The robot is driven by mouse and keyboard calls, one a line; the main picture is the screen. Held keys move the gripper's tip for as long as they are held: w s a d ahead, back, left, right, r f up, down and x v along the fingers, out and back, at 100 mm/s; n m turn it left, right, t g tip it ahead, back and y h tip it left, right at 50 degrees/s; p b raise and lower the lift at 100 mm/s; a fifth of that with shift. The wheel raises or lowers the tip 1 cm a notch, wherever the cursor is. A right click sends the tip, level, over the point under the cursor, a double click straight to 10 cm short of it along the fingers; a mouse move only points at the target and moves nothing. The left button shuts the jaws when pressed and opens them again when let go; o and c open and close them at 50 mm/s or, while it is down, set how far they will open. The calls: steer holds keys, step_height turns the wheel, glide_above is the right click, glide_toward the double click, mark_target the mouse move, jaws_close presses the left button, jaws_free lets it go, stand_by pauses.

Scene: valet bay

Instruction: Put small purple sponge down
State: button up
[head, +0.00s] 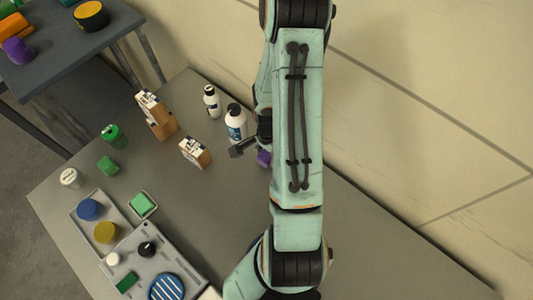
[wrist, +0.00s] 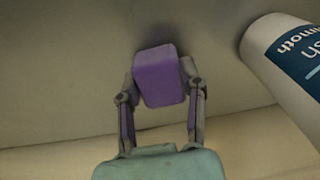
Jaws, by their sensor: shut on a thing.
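The small purple sponge (wrist: 160,76) is a block held between the two fingers of my gripper (wrist: 160,92) in the wrist view. The gripper is shut on it. In the head view the sponge (head: 264,158) shows in part beside my arm, which hides the rest. A dark gripper finger (head: 243,148) shows to its left, close to a white bottle with a dark blue label. A grey surface lies behind the sponge in the wrist view, with a dark shadow by its top edge. I cannot tell whether the sponge touches it.
The labelled bottle (head: 236,124) stands close to my gripper and fills the right of the wrist view (wrist: 285,60). A smaller bottle (head: 212,101) and boxes (head: 195,152) stand left of it. Trays (head: 155,262) fill the front left. The table's middle (head: 225,205) is clear.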

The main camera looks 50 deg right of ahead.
steer(key=shift+f, duration=0.15)
steer(key=o, duration=0.8)
steer(key=shift+o, duration=0.2)
step_height(320, 180, up, 12)
steer(key=a+r+n, duration=0.8)
steer(key=a+n, duration=0.1)
steer(key=a, duration=0.3)
steer(key=s+a+r+n, duration=0.4)
steer(key=s+a+n, duration=0.4)
steer(key=n, duration=0.2)
steer(key=shift+r+y, duration=0.2)
steer(key=shift+y, duration=0.2)
